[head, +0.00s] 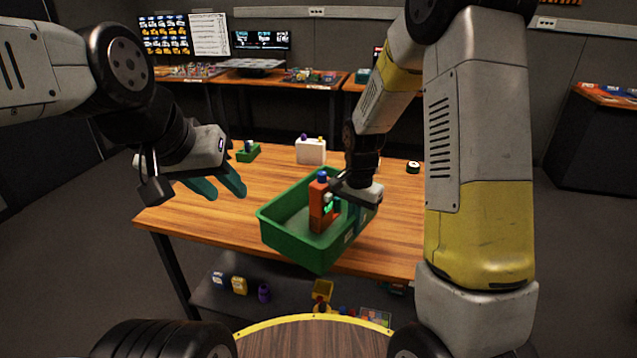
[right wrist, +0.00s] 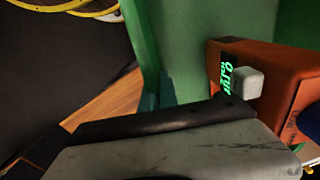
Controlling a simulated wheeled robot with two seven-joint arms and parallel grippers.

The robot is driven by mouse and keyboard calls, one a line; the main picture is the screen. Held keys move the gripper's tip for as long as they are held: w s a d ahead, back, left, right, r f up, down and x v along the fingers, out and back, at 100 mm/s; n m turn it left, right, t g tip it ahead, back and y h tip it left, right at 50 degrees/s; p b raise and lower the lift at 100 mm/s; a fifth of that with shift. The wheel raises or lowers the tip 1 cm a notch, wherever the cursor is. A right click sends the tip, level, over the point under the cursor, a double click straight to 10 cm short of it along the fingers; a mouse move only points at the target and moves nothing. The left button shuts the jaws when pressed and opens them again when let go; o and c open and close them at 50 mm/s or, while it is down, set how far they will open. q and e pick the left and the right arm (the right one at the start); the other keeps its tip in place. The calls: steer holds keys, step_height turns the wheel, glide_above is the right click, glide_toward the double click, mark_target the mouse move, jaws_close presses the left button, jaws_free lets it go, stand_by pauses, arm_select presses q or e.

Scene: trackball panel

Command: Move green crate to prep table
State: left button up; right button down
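The green crate (head: 290,245) is at the front of the wooden table (head: 185,215), its near corner reaching over the front edge. I cannot tell whether it rests on the table or hangs just above it. An orange device (head: 318,206) with a green display stands inside. My right gripper (head: 362,205) is at the crate's right wall and appears shut on it; the arm partly hides the fingertips. The right wrist view shows the crate's green wall (right wrist: 200,45) and the orange device (right wrist: 285,75) close by. My left gripper (head: 220,186) is open and empty, left of the crate above the table.
A white container (head: 311,151), a small green bin (head: 248,152) and a black-and-white round item (head: 413,167) are at the table's back. A lower shelf (head: 210,290) holds small bottles and a yellow bin (head: 322,291). Benches (head: 290,84) line the back wall.

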steer(key=a+f+m, duration=0.1)
steer(key=a+m, duration=0.1)
steer(key=m, duration=0.1)
steer(key=s+a+f+m, duration=0.1)
steer(key=a+m, duration=0.1)
steer(key=m, duration=0.2)
steer(key=s+a+f+m, duration=0.1)
steer(key=a+m, duration=0.1)
steer(key=m, duration=0.1)
steer(key=shift+s+m, duration=0.25)
steer(key=shift+m, duration=0.15)
steer(key=m, duration=0.1)
steer(key=a+m, duration=0.1)
steer(key=shift+s+a+f+m, duration=0.1)
steer(key=shift+s+f+m, duration=0.15)
steer(key=shift+f+m, duration=0.05)
steer(key=shift+w, duration=0.1)
steer(key=shift+w+d+f, duration=0.85)
steer(key=shift+w+d, duration=0.5)
steer(key=shift+d, duration=0.9)
steer(key=shift+w+d+f, duration=0.8)
steer(key=shift+w+d, duration=0.6)
steer(key=shift+d, duration=0.85)
steer(key=shift+w+d+f, duration=0.85)
steer(key=shift+w+d, duration=0.5)
steer(key=shift+d, duration=0.9)
steer(key=shift+f, duration=0.1)
steer(key=c, duration=1.6)
jaws_free()
steer(key=shift+c, duration=0.2)
